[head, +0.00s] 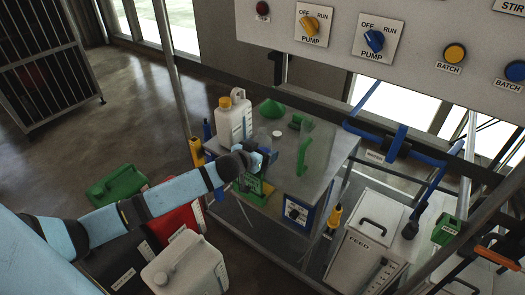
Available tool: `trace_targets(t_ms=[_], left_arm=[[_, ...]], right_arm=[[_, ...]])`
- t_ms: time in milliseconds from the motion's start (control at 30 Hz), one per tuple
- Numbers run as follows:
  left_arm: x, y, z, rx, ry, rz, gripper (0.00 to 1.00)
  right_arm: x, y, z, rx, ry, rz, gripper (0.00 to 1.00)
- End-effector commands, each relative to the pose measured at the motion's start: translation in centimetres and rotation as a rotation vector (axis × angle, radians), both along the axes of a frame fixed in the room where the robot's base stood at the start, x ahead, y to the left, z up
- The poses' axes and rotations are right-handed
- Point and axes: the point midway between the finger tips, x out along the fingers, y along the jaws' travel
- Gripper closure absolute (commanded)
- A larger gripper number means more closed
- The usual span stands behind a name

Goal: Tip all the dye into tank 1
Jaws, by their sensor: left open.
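My left gripper (268,157) reaches in from the left over the front left edge of a metal table (330,158). It is open, with nothing visible between its fingers. A white jug with an orange cap (234,118) stands upright on the table just behind it. A white canister (186,266) stands on the lower left, near a red container (174,222) and a green container (117,184). I cannot read which vessel holds the dye, and no label reading tank 1 is legible. My right gripper is not in view.
A green funnel (270,108) and a green handled item (306,152) are on the table. A control panel (400,35) with pump switches hangs above. A box marked FEED (366,247) stands at the lower right among blue pipes.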

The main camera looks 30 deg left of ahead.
Motion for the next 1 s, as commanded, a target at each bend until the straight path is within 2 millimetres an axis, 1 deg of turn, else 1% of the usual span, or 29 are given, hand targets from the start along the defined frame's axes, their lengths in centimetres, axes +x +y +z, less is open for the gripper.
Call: trace_targets(t_ms=[133, 433, 633, 833, 867, 900, 967, 1000], left_arm=[[0.44, -0.08, -0.13, -0.001, 0.0, -0.001, 0.13], [0.45, -0.08, -0.14, 0.0, 0.0, -0.001, 0.13], [0.46, -0.04, 0.0, -0.002, 0.001, 0.001, 0.13], [0.47, -0.03, -0.14, 0.0, 0.0, 0.0, 0.13], [0.46, -0.04, -0.14, 0.0, 0.0, 0.0, 0.2], [0.46, -0.04, -0.14, 0.0, 0.0, 0.0, 0.29], [0.46, -0.04, -0.14, 0.0, 0.0, 0.0, 0.43], [0.46, -0.05, -0.14, 0.0, 0.0, 0.0, 0.52]], right_arm=[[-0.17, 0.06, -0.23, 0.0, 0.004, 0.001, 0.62], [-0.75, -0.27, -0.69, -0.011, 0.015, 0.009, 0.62], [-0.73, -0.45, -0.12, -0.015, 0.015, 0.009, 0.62], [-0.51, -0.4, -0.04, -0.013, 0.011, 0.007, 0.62], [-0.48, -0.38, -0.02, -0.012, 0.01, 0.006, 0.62], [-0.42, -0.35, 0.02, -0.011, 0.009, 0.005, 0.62], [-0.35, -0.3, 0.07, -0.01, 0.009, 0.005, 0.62], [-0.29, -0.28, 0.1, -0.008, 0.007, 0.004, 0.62]])
